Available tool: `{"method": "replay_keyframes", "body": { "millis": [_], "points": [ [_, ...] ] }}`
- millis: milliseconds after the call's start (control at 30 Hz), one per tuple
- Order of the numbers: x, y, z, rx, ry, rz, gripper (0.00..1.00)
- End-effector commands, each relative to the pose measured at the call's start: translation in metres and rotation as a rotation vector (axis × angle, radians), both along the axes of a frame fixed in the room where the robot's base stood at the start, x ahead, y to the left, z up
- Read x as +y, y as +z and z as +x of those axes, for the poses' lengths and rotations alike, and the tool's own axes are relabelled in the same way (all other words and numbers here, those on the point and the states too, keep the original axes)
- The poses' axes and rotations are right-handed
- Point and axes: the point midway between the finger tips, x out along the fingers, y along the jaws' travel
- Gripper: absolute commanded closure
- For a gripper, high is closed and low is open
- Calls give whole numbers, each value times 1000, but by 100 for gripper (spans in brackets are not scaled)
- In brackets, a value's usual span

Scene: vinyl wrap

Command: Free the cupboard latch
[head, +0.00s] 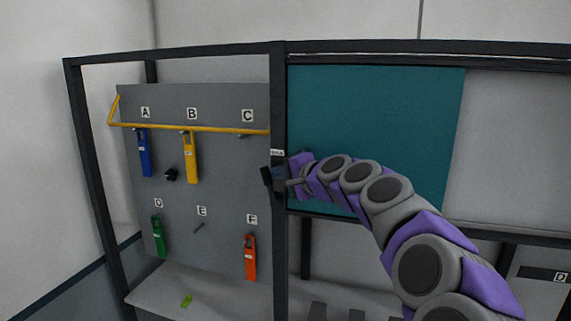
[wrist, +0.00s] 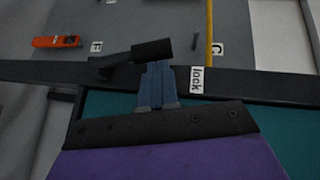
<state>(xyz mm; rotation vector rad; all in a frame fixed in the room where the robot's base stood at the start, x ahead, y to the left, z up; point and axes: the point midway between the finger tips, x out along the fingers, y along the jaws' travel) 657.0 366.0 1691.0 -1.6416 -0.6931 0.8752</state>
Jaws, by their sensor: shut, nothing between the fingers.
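The latch (wrist: 150,50) is a black handle on the dark post, beside a white "lock" label (wrist: 197,80). In the head view the latch (head: 266,177) shows as a small dark piece at the post, below its label (head: 277,153). My gripper (wrist: 158,66) is shut and empty, its blue-grey fingertips right at the handle's side. I cannot tell whether they touch it. The head view shows my gripper (head: 279,179) at the post, partly hidden by its own wrist. The teal panel (head: 375,120) stands right of the post, behind my arm.
A grey board (head: 215,200) left of the post carries lettered hooks with blue (head: 144,155), yellow (head: 191,160), green (head: 158,238) and orange (head: 250,258) tags. A yellow bar (head: 190,128) crosses it. A small green piece (head: 186,300) lies on the ledge below.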

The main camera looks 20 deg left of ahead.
Motion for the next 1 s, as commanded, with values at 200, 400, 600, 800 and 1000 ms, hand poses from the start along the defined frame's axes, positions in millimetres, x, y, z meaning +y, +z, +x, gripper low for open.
{"method": "replay_keyframes", "body": {
  "millis": [200, 400, 600, 800, 1000],
  "points": [
    [13, 0, 0, 4, 0, -23, 100],
    [12, 1, 0, 3, 0, -21, 100],
    [9, 2, -1, 3, 0, -20, 100],
    [-10, 12, -10, -1, -1, -17, 100],
    [-38, 24, -24, 1, 0, -18, 100]
  ]
}}
